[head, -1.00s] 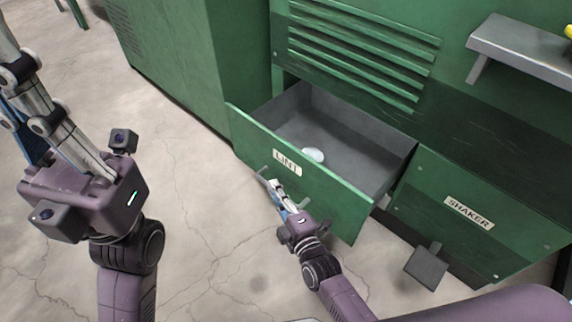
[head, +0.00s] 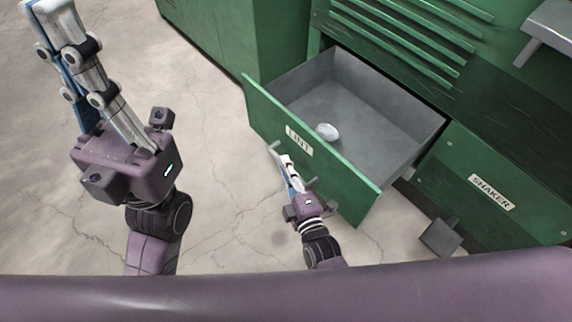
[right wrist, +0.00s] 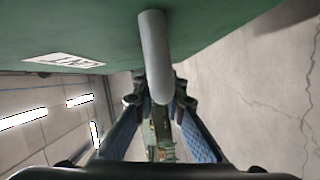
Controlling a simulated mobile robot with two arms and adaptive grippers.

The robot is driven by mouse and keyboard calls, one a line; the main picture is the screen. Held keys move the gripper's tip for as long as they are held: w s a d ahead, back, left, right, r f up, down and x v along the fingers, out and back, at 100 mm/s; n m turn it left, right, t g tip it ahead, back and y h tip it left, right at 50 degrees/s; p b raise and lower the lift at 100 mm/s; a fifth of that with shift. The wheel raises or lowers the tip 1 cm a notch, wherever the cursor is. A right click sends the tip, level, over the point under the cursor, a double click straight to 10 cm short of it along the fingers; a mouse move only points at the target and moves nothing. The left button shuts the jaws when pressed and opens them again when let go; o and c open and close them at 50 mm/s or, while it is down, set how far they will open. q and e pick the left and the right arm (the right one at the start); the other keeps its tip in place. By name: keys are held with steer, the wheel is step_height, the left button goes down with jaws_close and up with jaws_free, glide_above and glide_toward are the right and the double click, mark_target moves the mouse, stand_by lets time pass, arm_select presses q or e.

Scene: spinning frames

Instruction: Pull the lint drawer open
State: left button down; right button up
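The lint drawer (head: 340,172) is a green front with a white LINT label and a grey inside, and it stands well out of the cabinet. A whitish lump (head: 327,131) lies in it. My right gripper (head: 285,160) is at the drawer's handle (right wrist: 154,50), a grey bar projecting from the front. In the right wrist view, the fingers (right wrist: 158,100) are closed in on both sides of the bar. My left gripper (head: 52,15) is raised at the upper left, away from the drawer; its finger gap is not clear from this angle.
The green machine has louvres (head: 420,40) above the drawer. A SHAKER panel (head: 515,205) is to the right, with a dark pedal (head: 441,238) low before it. A grey shelf (head: 550,30) juts out at the upper right. The concrete floor (head: 215,130) on the left is clear.

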steer(key=o, duration=0.4)
steer(key=shift+c, duration=0.2)
steer(key=f+v, duration=0.1)
steer(key=v, duration=1.1)
steer(key=shift+r, duration=0.45)
